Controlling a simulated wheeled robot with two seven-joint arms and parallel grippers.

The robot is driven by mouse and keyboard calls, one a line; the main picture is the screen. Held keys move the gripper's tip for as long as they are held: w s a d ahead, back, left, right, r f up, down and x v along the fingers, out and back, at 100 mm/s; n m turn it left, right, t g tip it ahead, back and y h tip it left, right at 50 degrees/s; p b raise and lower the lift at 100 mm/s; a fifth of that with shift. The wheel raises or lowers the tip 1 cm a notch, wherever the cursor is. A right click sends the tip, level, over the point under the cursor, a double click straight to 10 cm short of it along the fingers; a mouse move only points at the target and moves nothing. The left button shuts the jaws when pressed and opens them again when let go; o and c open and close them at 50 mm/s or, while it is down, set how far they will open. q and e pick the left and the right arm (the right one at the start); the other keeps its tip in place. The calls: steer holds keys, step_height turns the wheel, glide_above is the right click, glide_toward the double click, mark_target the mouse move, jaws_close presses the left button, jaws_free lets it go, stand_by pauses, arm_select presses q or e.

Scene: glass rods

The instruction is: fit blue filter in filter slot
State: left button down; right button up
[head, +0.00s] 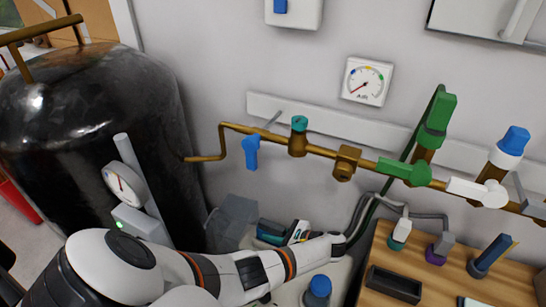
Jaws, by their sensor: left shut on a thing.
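My left arm comes in from the lower left and reaches right, across the front of the scene. Its gripper (341,239) is at the far end, small and dark, above the left edge of the wooden bench. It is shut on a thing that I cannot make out. I cannot tell a blue filter for certain in this view. A black open-topped tray or slot (394,285) is set on the bench, to the lower right of the gripper. I cannot tell whether it is the filter slot. My right gripper is not in view.
A brass pipe (323,153) with blue and green valves runs along the wall. A blue-capped item (319,287) stands below the arm. A black tank (90,120) fills the left. Grey hoses hang beside the gripper.

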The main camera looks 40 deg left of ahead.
arm_select(q)
steer(key=c, duration=1.3)
jaws_free()
steer(key=shift+o, duration=0.2)
steer(key=v, duration=0.7)
steer(key=shift+d+b, duration=0.3)
steer(key=shift+b, duration=0.1)
steer(key=shift+r, duration=0.15)
